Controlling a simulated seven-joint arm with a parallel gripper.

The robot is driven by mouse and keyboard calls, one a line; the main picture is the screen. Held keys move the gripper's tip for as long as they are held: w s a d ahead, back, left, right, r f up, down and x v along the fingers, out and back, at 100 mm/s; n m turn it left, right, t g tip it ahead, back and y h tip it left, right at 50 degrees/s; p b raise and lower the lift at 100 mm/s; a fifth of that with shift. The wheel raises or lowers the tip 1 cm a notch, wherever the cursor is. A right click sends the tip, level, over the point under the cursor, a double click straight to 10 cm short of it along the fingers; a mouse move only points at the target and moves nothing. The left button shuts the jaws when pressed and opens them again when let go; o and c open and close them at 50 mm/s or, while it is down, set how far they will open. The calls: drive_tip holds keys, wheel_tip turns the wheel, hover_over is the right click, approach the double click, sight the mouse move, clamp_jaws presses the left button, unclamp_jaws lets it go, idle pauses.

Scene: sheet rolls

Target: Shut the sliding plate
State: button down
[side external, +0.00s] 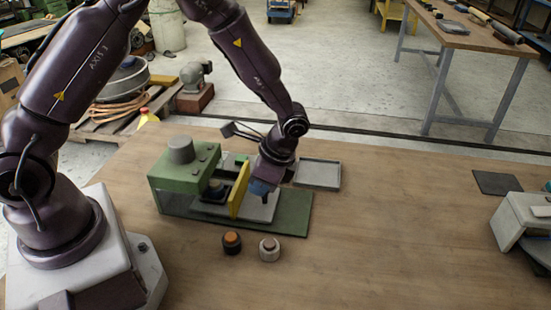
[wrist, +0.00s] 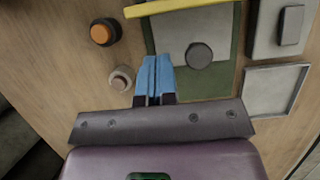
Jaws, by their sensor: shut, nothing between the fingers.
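The yellow plate (side external: 239,189) stands upright at the open side of the green machine (side external: 182,168), with a gap between them where a dark block (side external: 214,192) shows. In the wrist view the yellow plate (wrist: 178,7) is a strip along the top edge. My gripper (side external: 262,188) is low, just right of the yellow plate in the side view. In the wrist view its blue fingers (wrist: 154,65) are together and empty, apart from the yellow strip. Whether they touch anything below cannot be told.
A dark round knob (wrist: 198,55) is right of my fingers on the grey bed. An orange-topped button (side external: 232,242) and a pale button (side external: 269,249) stand in front of the green base (side external: 292,222). A grey tray (side external: 318,174) lies behind.

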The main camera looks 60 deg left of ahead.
drive_tip(key=v, duration=0.8)
drive_tip(key=w+a+f+n+t+y, duration=0.1)
drive_tip(key=w+f+n+y, duration=0.15)
drive_tip(key=n, duration=0.75)
drive_tip(key=w+a+f+n+t+y, duration=0.15)
drive_tip(key=w+n, duration=0.25)
drive_tip(key=n, duration=0.5)
drive_tip(key=x, duration=1)
drive_tip(key=shift+s+a+f, duration=0.15)
drive_tip(key=shift+s+a, duration=0.85)
drive_tip(key=shift+a, duration=0.05)
drive_tip(key=shift+s+a, duration=0.5)
drive_tip(key=shift+s, duration=0.1)
